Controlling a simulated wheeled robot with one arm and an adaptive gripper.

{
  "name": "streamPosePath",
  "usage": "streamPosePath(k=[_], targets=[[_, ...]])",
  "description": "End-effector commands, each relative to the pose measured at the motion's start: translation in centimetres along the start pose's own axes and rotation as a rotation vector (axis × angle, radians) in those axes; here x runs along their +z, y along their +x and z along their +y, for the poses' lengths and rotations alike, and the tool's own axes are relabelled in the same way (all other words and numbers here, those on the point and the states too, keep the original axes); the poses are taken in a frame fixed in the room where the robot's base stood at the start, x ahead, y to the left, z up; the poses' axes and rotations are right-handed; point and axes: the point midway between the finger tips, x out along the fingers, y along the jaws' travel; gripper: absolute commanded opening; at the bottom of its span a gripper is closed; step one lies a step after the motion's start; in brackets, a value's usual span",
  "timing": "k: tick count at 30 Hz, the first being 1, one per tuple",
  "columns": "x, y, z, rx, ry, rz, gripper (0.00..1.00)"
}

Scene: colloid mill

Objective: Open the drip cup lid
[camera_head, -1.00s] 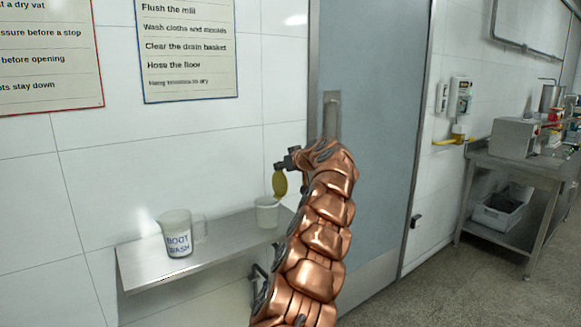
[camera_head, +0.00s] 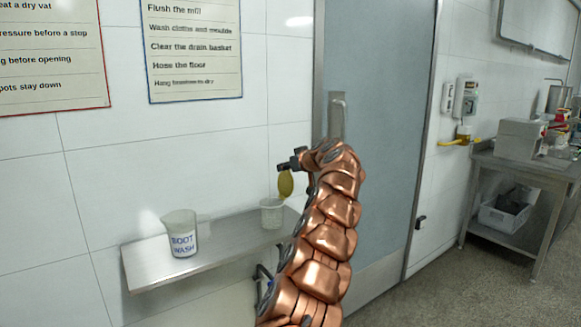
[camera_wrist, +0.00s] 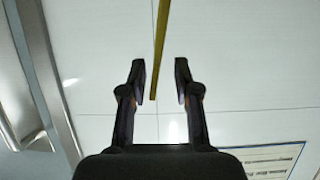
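The drip cup (camera_head: 271,214) is a small pale cup at the right end of the wall shelf. Its lid (camera_head: 286,184) is a yellow disc standing roughly upright above the cup's right side, with the mouth uncovered. My gripper (camera_head: 284,166) is just above the lid's top edge in the head view. In the wrist view my gripper (camera_wrist: 160,72) is open, and the lid (camera_wrist: 159,45) shows edge-on as a thin yellow strip between the fingertips, with a gap on each side. The joint between lid and cup is too small to make out.
A "BOOT WASH" jug (camera_head: 181,236) stands on the left part of the steel shelf (camera_head: 225,238). A grey door (camera_head: 375,120) with a handle is behind my arm. A steel table (camera_head: 525,162) stands at far right. The shelf between jug and cup is clear.

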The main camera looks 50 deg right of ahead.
Motion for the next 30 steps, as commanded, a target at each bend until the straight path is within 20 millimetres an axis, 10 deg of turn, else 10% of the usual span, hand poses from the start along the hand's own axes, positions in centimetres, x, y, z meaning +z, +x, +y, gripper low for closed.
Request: streamPosePath(k=[30], targets=[[0.0, -7.0, 0.0, -0.002, 0.002, 0.001, 0.31]])
